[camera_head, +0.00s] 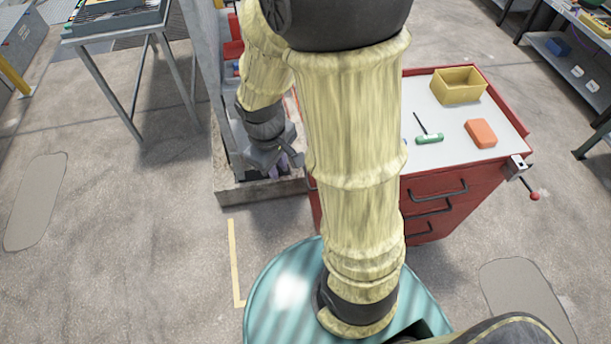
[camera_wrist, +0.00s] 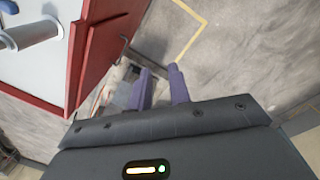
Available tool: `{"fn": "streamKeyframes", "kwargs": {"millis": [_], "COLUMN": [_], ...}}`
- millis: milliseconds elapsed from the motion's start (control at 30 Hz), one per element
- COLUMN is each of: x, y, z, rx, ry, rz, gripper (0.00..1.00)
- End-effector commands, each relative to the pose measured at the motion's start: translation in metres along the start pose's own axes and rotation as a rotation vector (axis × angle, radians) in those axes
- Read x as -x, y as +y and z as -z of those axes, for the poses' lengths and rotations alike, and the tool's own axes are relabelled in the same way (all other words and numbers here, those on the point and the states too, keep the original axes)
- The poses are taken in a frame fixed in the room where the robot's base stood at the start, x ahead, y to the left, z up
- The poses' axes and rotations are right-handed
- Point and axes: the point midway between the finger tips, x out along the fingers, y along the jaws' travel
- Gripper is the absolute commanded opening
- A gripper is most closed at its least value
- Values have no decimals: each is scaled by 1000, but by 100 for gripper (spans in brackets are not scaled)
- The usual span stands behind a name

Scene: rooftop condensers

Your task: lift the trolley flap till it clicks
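The red trolley (camera_head: 430,205) stands right of my arm in the head view, with a pale grey top and drawers with dark handles. In the wrist view, its red side (camera_wrist: 98,50) and a pale panel edged in red fill the upper left. I cannot pick out the flap for certain; my arm hides the trolley's left part in the head view. My gripper (camera_wrist: 160,72) has two purple fingers apart, with nothing seen between them. In the head view my gripper (camera_head: 287,163) is low, left of the trolley, partly behind my arm.
On the trolley top are a yellow box (camera_head: 458,86), an orange block (camera_head: 481,133) and a green-handled screwdriver (camera_head: 429,138). A metal fitting with a red-knobbed lever (camera_head: 534,196) juts from its right edge. A metal table (camera_head: 120,40) stands upper left. The left floor is clear.

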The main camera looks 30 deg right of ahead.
Motion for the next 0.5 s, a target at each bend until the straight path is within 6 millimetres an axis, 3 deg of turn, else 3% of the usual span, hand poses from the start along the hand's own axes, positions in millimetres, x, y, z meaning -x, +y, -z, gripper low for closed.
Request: {"fn": "streamKeyframes", "kwargs": {"millis": [33, 500], "x": [-32, -203], "y": [-1, 28], "z": [7, 56], "rx": [129, 1343], "ry": [-62, -726], "rz": [-3, 28], "gripper": [19, 19]}}
